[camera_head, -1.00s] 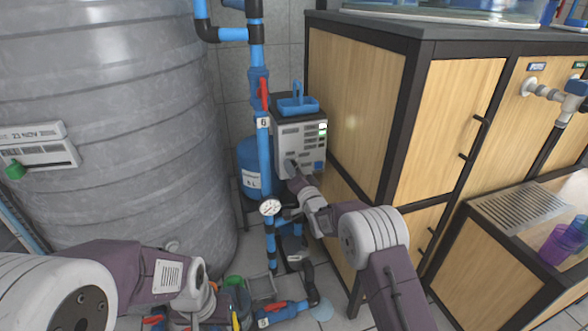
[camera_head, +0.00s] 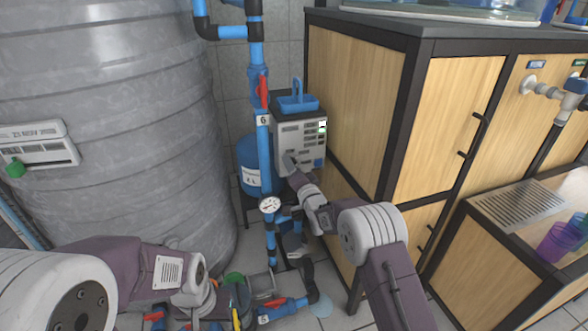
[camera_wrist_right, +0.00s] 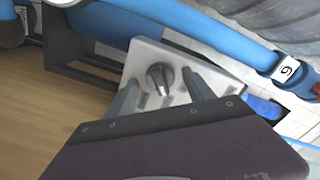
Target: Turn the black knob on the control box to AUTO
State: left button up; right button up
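The control box (camera_head: 316,141) is a light grey box with a dark top, standing behind the blue pipe. In the right wrist view its pale panel (camera_wrist_right: 147,53) carries a dark grey knob (camera_wrist_right: 158,77). My right gripper (camera_wrist_right: 162,80) is open, with one finger on each side of the knob and gaps showing between. Knob labels cannot be read. In the head view the right gripper (camera_head: 289,160) is at the box's lower front and hides the knob. My left gripper (camera_head: 228,303) is low at the bottom, among pipes and fittings; its fingers are unclear.
A large grey ribbed tank (camera_head: 110,120) fills the left. A vertical blue pipe (camera_head: 263,165) with a red valve handle (camera_head: 263,92) and a gauge (camera_head: 269,205) stands close beside the box. A wooden cabinet (camera_head: 350,100) borders it on the right.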

jog(key=b+v, duration=0.6)
jog(key=v, duration=0.3)
jog(key=shift+b, duration=0.35)
